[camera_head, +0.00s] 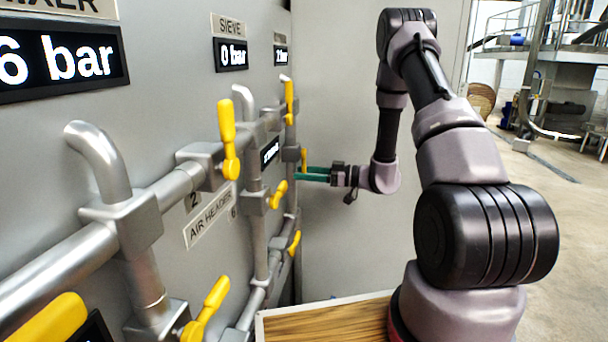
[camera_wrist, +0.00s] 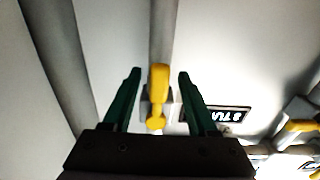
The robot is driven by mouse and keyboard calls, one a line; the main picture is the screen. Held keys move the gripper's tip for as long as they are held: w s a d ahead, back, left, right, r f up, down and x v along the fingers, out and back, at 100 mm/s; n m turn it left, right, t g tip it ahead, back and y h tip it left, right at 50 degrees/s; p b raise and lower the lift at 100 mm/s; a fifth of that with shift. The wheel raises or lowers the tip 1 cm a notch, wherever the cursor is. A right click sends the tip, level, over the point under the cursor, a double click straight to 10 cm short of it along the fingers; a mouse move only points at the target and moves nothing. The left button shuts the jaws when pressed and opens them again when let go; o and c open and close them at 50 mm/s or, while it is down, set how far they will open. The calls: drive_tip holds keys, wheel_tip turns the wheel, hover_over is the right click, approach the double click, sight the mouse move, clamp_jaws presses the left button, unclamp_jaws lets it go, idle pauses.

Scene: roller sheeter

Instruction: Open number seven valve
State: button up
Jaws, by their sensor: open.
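My gripper (camera_head: 312,174) has green fingers and reaches left toward the pipe panel in the head view. Beside its fingertips is a small yellow valve handle (camera_head: 304,158) on a far vertical pipe. In the wrist view, a yellow valve handle (camera_wrist: 157,95) stands between the two open fingers of my gripper (camera_wrist: 159,75), with a gap on each side. The handle runs along the pipe behind it. I cannot read a valve number at this handle. A dark display (camera_wrist: 228,114) is partly hidden by the right finger in the wrist view.
Other yellow handles sit nearer on the panel, such as one (camera_head: 228,140) on the upper pipe and one (camera_head: 278,194) lower down. An "AIR HEADER" label (camera_head: 209,215) is below the pipe. A wooden surface (camera_head: 330,322) lies below. Open floor is at the right.

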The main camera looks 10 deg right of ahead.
drive_tip(key=v, duration=1)
drive_tip(key=shift+d, duration=0.15)
drive_tip(key=shift+s, duration=0.1)
